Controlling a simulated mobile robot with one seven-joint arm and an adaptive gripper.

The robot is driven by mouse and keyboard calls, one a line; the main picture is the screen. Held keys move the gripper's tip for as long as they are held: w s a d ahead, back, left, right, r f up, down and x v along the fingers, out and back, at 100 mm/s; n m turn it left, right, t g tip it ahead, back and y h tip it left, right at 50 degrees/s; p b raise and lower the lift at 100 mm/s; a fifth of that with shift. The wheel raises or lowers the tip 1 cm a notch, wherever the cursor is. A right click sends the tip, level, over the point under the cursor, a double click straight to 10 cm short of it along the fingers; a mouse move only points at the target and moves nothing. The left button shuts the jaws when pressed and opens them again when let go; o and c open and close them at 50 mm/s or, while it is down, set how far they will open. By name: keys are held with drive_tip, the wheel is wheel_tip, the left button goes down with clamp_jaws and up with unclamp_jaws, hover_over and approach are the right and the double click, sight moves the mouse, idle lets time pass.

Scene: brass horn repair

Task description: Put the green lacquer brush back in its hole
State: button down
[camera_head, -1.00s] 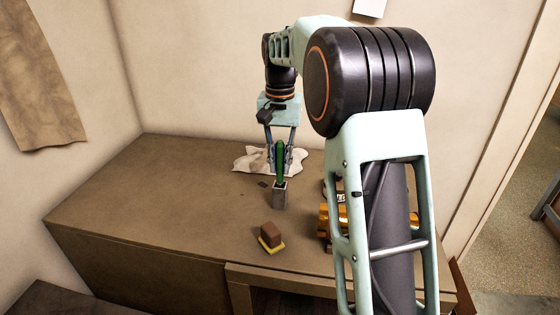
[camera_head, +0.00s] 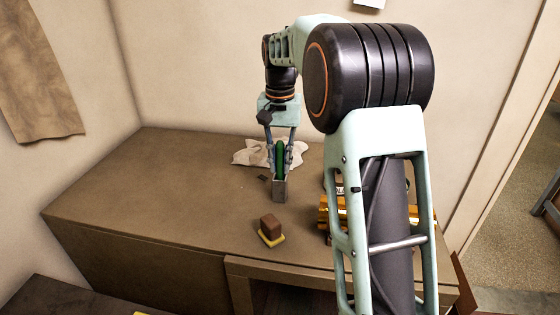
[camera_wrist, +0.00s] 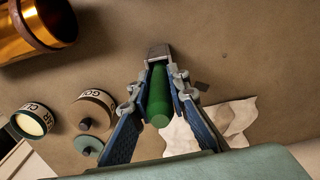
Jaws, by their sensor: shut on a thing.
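The green lacquer brush (camera_head: 280,158) is upright between the fingers of my gripper (camera_head: 280,160), which is shut on it. In the wrist view its green handle (camera_wrist: 158,97) lies between the blue-padded fingers (camera_wrist: 158,100). I cannot see the hole or tell how deep the brush sits.
A crumpled pale cloth (camera_head: 256,152) lies behind the gripper. A brown block on a yellow base (camera_head: 270,230) is nearer the front edge. Brass parts (camera_wrist: 35,28) and labelled jars (camera_wrist: 95,108) stand to one side. The table's left part is clear.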

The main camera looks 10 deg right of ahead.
drive_tip(key=c, duration=1.8)
unclamp_jaws()
drive_tip(key=shift+o, duration=0.2)
wheel_tip(320, 180, up, 12)
